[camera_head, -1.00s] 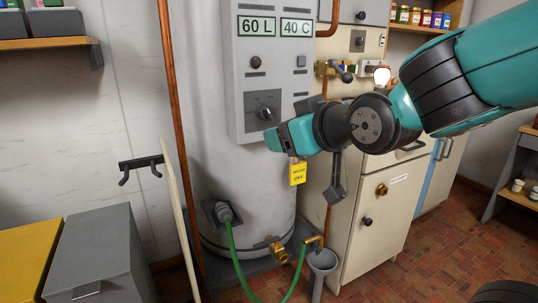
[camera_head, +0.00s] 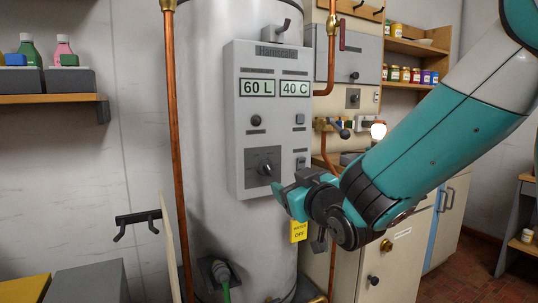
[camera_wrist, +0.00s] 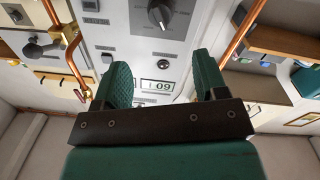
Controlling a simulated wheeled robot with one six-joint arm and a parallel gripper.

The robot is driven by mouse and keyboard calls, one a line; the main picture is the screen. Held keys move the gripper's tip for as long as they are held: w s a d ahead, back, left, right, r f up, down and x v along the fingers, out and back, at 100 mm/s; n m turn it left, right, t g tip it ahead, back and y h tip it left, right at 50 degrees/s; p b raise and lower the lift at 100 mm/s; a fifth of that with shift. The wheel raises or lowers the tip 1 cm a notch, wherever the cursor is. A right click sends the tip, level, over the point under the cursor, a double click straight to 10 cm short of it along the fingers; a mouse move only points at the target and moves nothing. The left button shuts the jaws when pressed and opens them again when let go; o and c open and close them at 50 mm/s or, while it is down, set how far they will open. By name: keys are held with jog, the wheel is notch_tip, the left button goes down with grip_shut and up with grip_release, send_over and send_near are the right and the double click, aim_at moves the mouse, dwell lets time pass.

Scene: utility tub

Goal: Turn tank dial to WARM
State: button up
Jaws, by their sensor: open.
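The tank dial (camera_head: 264,168) is a dark knob on a grey square plate, low on the control panel (camera_head: 242,130) of the pale tank. In the wrist view the panel appears upside down and the dial (camera_wrist: 160,12) is at the top edge, beyond my open, empty fingers (camera_wrist: 163,76).
The panel displays (camera_head: 275,87) read 60 L and 40 C. A round knob (camera_head: 256,120) sits above the dial and a small switch (camera_head: 301,163) right of it. A yellow tag (camera_head: 299,231) hangs below. Copper pipes (camera_head: 172,140) flank the tank.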

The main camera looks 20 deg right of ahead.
aim_at(270, 171)
jog(key=w, duration=1.2)
jog(key=c, duration=0.9)
